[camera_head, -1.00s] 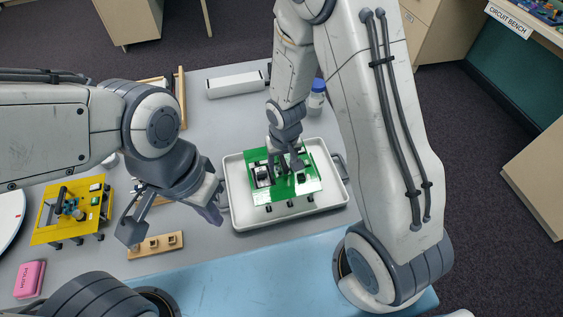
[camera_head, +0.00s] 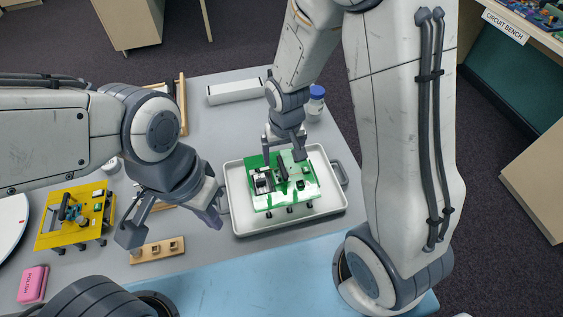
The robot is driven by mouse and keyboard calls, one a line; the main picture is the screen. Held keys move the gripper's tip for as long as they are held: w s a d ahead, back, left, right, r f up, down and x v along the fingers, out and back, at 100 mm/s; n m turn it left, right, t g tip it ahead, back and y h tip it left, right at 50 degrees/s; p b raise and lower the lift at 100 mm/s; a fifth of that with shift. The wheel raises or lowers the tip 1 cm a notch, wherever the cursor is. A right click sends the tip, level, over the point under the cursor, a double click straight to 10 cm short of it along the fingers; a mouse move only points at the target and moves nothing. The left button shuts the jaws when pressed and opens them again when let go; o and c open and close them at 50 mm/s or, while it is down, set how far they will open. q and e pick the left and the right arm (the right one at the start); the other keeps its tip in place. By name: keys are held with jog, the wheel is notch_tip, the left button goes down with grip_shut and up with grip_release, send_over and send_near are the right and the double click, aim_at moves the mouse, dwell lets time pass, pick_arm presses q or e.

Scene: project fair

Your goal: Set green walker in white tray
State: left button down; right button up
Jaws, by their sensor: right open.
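The green walker (camera_head: 277,201), a flat green board with small parts on top and dark feet below, stands inside the white tray (camera_head: 325,222). The tray's rim shows all around it. My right gripper (camera_head: 284,155) is open, just above the back part of the walker, with its fingers apart from each other. I cannot tell whether a finger still touches the walker. My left gripper (camera_head: 170,232) is open and empty, left of the tray and above the table.
A yellow walker (camera_head: 70,236) stands at the left. A wooden block with pegs (camera_head: 150,249) lies left of the tray, and a pink block (camera_head: 32,284) is at the lower left. A white box (camera_head: 235,91) and a blue-capped bottle (camera_head: 315,104) stand behind the tray.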

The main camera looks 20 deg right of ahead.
jog(key=s+a+r+n, duration=0.3)
jog(key=s+r, duration=0.3)
jog(key=s, duration=0.3)
jog(key=s+a+r+n+g+y, duration=0.1)
jog(key=s+a+r+n, duration=0.3)
jog(key=s+r, duration=0.3)
jog(key=s, duration=0.3)
jog(key=shift+a+r, duration=0.15)
jog(key=shift+a, duration=0.2)
